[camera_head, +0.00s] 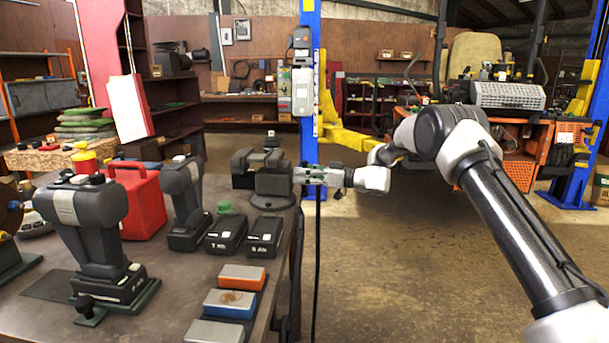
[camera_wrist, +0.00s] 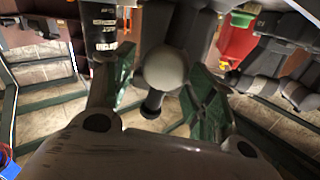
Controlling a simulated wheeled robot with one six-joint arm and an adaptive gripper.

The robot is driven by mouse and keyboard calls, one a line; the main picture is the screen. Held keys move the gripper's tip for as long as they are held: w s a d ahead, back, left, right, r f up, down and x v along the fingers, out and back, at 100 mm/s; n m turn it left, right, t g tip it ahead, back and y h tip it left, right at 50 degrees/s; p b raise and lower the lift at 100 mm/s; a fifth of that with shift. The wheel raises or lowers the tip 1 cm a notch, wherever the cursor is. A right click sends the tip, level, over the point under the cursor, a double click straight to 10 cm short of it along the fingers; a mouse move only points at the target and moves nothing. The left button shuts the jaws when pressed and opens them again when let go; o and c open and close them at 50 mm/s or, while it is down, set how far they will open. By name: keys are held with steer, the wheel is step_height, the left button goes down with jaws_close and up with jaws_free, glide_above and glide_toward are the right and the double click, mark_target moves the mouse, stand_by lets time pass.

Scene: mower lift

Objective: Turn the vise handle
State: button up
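The dark grey vise (camera_head: 273,182) stands at the far right corner of the workbench. My gripper (camera_head: 312,176) is at the vise's right side, level with its screw end. In the wrist view, my gripper (camera_wrist: 160,88) has its two green fingers apart, one on each side of a pale round screw end (camera_wrist: 166,68). A dark knob of the vise handle (camera_wrist: 152,106) shows just below that round end, between the fingers. I see no clear contact of either finger with the handle. In the head view the handle is hidden or too small to make out.
The workbench (camera_head: 185,290) holds cordless drills (camera_head: 95,225), batteries (camera_head: 227,235), a red canister (camera_head: 140,200) and sharpening blocks (camera_head: 232,303). A blue lift post (camera_head: 310,100) stands behind my gripper. A mower (camera_head: 510,95) is at the back right. The floor right of the bench is clear.

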steer(key=c, duration=0.8)
steer(key=shift+m, duration=0.3)
